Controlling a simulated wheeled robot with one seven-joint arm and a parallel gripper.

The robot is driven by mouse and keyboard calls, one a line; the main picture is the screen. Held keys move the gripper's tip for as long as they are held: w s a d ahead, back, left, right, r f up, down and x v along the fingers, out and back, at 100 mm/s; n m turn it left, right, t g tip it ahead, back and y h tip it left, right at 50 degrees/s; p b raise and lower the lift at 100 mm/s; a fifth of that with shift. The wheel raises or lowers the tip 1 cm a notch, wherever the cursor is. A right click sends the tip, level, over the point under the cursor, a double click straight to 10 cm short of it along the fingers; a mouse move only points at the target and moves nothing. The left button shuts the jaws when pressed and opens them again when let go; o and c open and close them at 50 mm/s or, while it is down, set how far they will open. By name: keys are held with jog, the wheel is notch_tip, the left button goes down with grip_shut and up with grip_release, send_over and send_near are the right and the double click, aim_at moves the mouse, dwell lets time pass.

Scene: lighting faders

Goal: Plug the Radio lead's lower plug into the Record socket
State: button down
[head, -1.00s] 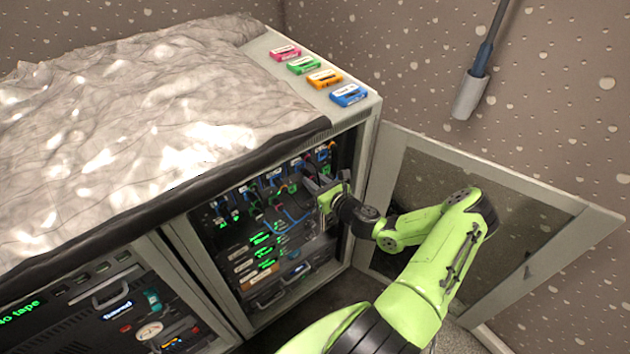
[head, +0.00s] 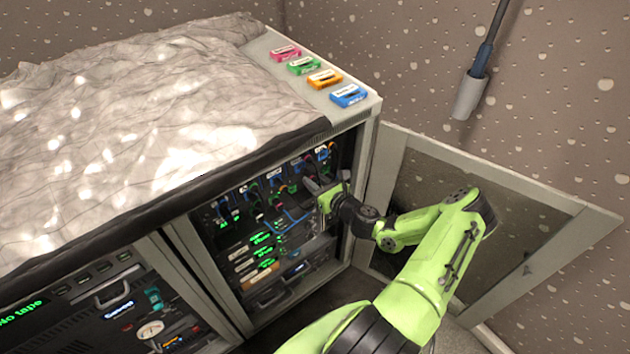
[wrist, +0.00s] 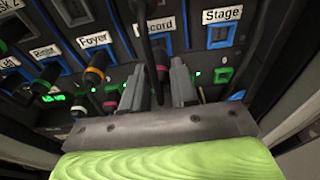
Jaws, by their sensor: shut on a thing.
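In the wrist view the two fingers of my gripper (wrist: 158,84) are shut on a dark plug (wrist: 157,72) with a dark cable running up from it. I cannot read which lead it belongs to. The gripper is right in front of the column under the Record label (wrist: 157,27), which the cable partly covers. The plug's tip and the Record socket are hidden, so I cannot tell whether they touch. In the head view my gripper (head: 328,195) reaches into the right part of the open cabinet's patch panel (head: 262,215).
A plug with an orange band (wrist: 94,75) sits under the Foyer label (wrist: 95,40). The blue-framed Stage socket (wrist: 220,36) is empty. An open cabinet door (head: 520,235) stands right of my arm. Several coloured cassettes, including a blue one (head: 348,95), lie on top.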

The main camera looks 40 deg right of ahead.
jog(key=shift+w+r+p, duration=0.1)
jog(key=shift+w+p, duration=0.2)
jog(key=shift+w, duration=0.75)
dwell(0.9)
jog(key=c, duration=0.8)
grip_release()
jog(key=shift+w, duration=0.15)
jog(key=s+r, duration=0.1)
jog(key=s, duration=0.4)
jog(key=s+p, duration=0.1)
jog(key=s, duration=0.4)
jog(key=s+r+p, duration=0.1)
jog(key=s, duration=0.4)
jog(key=shift+s+d+r, duration=0.2)
jog(key=shift+s+r, duration=0.1)
